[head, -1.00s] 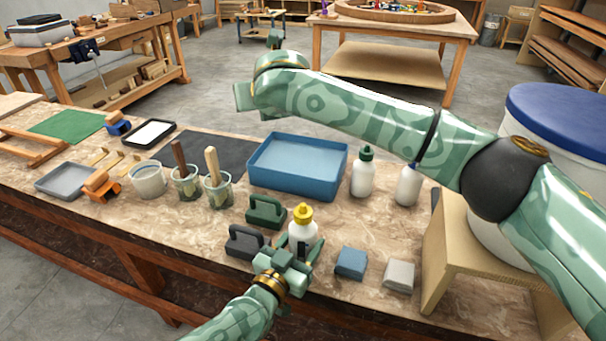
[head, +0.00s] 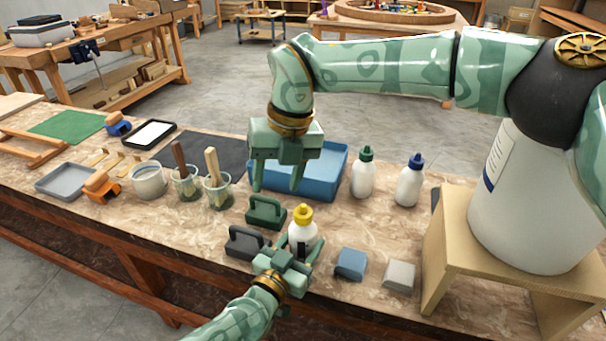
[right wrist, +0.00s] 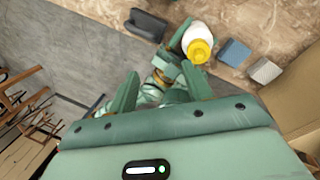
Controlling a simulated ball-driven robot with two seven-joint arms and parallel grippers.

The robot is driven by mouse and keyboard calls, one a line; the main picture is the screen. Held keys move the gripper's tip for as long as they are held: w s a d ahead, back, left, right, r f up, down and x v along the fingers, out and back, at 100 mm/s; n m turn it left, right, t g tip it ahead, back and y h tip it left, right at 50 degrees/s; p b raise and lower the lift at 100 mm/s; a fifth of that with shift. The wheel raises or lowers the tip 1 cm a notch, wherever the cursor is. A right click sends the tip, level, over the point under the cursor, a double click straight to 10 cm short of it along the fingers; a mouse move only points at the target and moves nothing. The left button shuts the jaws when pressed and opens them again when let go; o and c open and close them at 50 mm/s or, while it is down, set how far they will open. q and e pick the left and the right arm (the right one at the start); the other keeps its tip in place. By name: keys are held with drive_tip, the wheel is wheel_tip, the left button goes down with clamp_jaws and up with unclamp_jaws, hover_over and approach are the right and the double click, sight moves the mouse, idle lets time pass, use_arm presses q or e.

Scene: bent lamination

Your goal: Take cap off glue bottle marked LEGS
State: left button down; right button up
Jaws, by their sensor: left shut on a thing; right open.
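A white glue bottle (head: 301,236) with a yellow cap (head: 303,213) stands upright near the front of the workbench. My left gripper (head: 295,252) is shut on its body from the front, and the cap is free above the fingers. The bottle also shows in the right wrist view (right wrist: 194,33), cap toward the camera. My right gripper (head: 277,188) is open and empty, fingers down, higher up and to the left of the cap. Bottles with a green cap (head: 363,178) and a blue cap (head: 409,185) stand behind to the right. No LEGS marking is readable.
A blue tray (head: 325,189) lies behind my right gripper. Green (head: 265,212) and dark grey (head: 246,243) handled blocks sit left of the held bottle. Blue (head: 350,263) and grey (head: 399,275) blocks lie to its right. A wooden stand (head: 447,250) bounds the right side.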

sight(303, 205)
drive_tip(key=d, duration=0.1)
drive_tip(key=d+m+h, duration=0.1)
drive_tip(key=d, duration=0.1)
drive_tip(key=d+m+h, duration=0.1)
drive_tip(key=shift+w+d+f, duration=0.2)
drive_tip(key=shift+w+f, duration=0.1)
drive_tip(key=shift+f, duration=0.05)
wheel_tip(303, 205, down, 8)
drive_tip(key=shift+r, duration=0.25)
drive_tip(key=c, duration=1)
drive_tip(key=shift+n, duration=1.2)
drive_tip(key=shift+r, duration=0.25)
drive_tip(key=shift+r, duration=0.9)
